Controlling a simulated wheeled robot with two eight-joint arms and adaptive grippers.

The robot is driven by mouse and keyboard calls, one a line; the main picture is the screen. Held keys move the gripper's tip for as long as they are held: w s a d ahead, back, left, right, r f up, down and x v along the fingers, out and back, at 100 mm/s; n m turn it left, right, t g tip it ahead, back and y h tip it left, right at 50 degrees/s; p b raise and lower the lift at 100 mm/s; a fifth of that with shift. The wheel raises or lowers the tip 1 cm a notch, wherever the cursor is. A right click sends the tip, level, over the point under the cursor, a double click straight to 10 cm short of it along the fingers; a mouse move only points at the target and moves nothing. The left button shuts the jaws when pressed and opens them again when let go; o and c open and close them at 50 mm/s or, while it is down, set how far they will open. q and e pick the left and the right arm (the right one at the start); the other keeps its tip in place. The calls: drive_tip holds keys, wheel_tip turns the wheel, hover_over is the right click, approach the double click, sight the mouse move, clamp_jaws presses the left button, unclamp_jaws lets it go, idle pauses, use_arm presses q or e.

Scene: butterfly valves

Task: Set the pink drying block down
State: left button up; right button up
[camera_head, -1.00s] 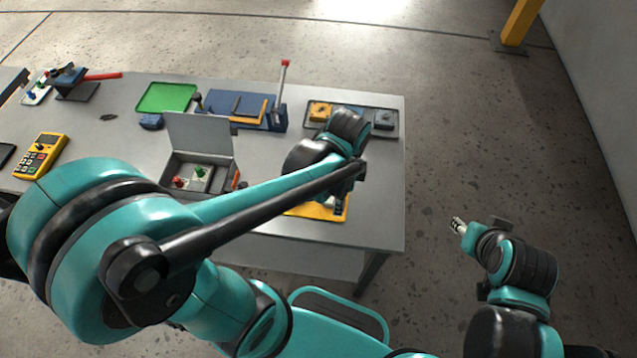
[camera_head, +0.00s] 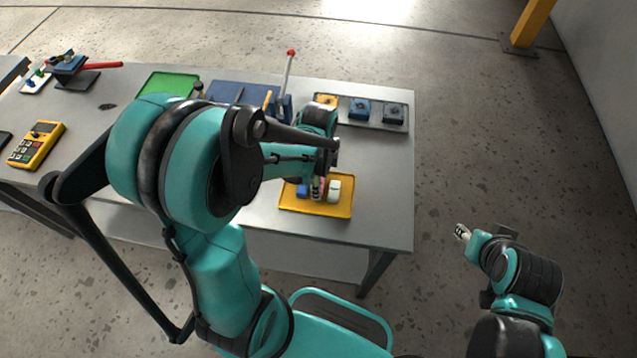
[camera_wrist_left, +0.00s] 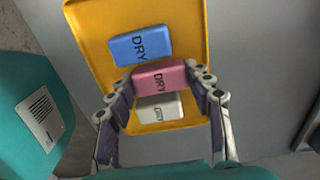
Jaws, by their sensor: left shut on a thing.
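The pink drying block (camera_wrist_left: 158,79), marked DRY, sits between the two fingers of my left gripper (camera_wrist_left: 161,88), which is shut on it. In the head view my left gripper (camera_head: 317,190) points down over the yellow tray (camera_head: 315,211) and mostly hides the pink block. A blue DRY block (camera_wrist_left: 140,48) and a white DRY block (camera_wrist_left: 160,108) lie in the tray on either side of the pink one. I cannot tell whether the pink block touches the tray floor. My right gripper (camera_head: 461,231) hangs off the table to the right, too small to read.
Behind the tray, a dark rack (camera_head: 378,113) holds a yellow and two blue-grey pieces. A blue fixture with a red-tipped lever (camera_head: 287,75) stands beside it. A green tray (camera_head: 165,83) and a yellow handheld device (camera_head: 36,145) are further left. The table (camera_head: 385,190) is bare right of the tray.

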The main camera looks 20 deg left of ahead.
use_arm(q)
drive_tip(key=shift+r, duration=0.1)
drive_tip(key=shift+f, duration=0.2)
drive_tip(key=o, duration=1)
drive_tip(key=shift+o, duration=0.2)
drive_tip(key=shift+r, duration=0.25)
drive_tip(key=s+d+r+n+t+p, duration=0.1)
drive_tip(key=s+r+n+t+p, duration=0.1)
drive_tip(key=r+n, duration=0.5)
drive_tip(key=s+d+r+n+t+p, duration=0.1)
drive_tip(key=s+r+n+t, duration=0.3)
drive_tip(key=r+n, duration=0.4)
wheel_tip(320, 180, up, 3)
drive_tip(key=shift+d+r+t+p, duration=0.15)
drive_tip(key=shift+t+p, duration=0.45)
drive_tip(key=shift+p, duration=0.2)
